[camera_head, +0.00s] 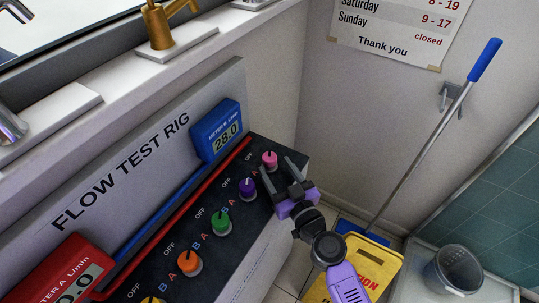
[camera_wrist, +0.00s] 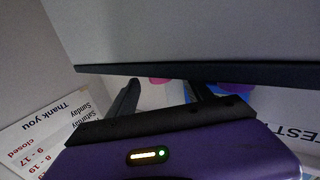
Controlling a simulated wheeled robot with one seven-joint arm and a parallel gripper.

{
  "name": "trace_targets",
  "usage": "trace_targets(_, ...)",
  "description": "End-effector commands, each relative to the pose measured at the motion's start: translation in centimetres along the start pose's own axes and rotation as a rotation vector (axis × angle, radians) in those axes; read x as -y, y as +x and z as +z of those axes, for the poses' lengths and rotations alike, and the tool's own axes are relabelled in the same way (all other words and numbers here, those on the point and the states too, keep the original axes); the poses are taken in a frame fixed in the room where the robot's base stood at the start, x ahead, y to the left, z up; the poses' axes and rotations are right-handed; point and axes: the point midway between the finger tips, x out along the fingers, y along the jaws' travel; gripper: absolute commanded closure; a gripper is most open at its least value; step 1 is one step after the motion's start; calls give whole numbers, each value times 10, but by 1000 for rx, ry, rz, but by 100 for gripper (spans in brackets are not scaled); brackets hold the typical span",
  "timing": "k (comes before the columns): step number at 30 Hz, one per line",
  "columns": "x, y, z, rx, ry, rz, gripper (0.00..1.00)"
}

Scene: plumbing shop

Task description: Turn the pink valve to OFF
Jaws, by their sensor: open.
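The pink valve (camera_head: 269,158) is the farthest knob on the dark top of the flow test rig, near its back right corner. An OFF label sits to its left. A dark pointer mark shows on the knob, but its exact setting is too small to tell. My gripper (camera_head: 279,170) is open and empty, just in front and to the right of the pink valve, near the rig's right edge. In the wrist view a sliver of the pink valve (camera_wrist: 159,81) shows between my fingers (camera_wrist: 165,97), beyond a dark edge; most of it is hidden.
The purple valve (camera_head: 247,188) is close to my gripper's left. Green (camera_head: 221,223), orange (camera_head: 189,262) and yellow valves follow toward the front. A blue meter (camera_head: 216,131) reads 28.0. A yellow sign (camera_head: 352,268), mop handle (camera_head: 430,135) and bucket (camera_head: 454,272) stand right of the rig.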

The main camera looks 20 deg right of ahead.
Motion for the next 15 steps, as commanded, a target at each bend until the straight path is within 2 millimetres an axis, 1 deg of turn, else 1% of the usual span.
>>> trace_targets(1,0,10,-2,-2,1,0,41)
trace_targets(3,0,20,-2,-1,2,1,41)
trace_targets(7,0,37,-1,-1,1,0,41)
trace_targets(12,0,48,0,0,1,0,41)
trace_targets(15,0,50,0,0,1,0,41)
